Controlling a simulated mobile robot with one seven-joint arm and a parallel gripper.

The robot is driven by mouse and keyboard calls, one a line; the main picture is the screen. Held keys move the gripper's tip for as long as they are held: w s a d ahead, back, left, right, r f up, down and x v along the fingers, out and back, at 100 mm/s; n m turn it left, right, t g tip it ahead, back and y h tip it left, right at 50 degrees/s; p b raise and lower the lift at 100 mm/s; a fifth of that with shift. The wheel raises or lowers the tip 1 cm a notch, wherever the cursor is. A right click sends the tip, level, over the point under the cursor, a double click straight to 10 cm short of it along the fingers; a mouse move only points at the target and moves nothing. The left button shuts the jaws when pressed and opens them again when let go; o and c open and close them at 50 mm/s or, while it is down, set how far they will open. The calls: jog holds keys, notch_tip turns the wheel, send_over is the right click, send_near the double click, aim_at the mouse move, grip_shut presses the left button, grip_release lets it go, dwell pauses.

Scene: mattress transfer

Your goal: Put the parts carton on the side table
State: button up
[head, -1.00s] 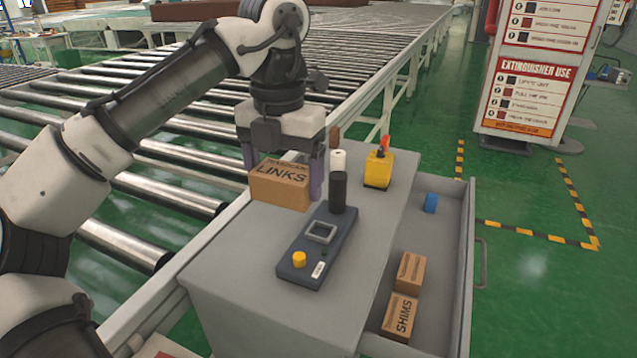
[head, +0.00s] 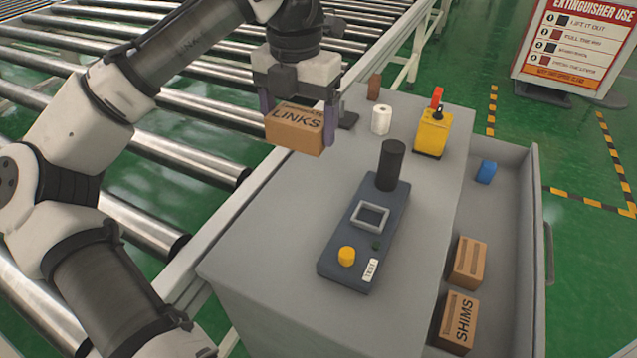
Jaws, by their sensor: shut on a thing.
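A brown carton marked LINKS (head: 295,131) is held between the purple fingers of my gripper (head: 299,112), which points down. The gripper is shut on it. The carton is level and shows over the left edge of a grey cabinet top (head: 285,235); I cannot tell its exact height above that top. No other table is clearly in view, and no label reading "parts" can be made out.
On the cabinet top are a dark test box (head: 345,240), a black cylinder (head: 391,165), a white roll (head: 381,120) and a yellow block (head: 433,132). The open drawer (head: 515,215) holds a SHIMS carton (head: 456,320), another carton (head: 469,262) and a blue piece (head: 486,171). Rollers (head: 150,145) lie left.

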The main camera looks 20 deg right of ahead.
aim_at(299, 136)
notch_tip(299, 136, down, 15)
jog(key=shift+b, duration=0.75)
jog(key=shift+f, duration=0.1)
jog(key=o, duration=1.1)
jog(key=shift+o, duration=0.2)
notch_tip(299, 136, up, 12)
jog(key=shift+r+p, duration=0.1)
jog(key=shift+p, duration=0.7)
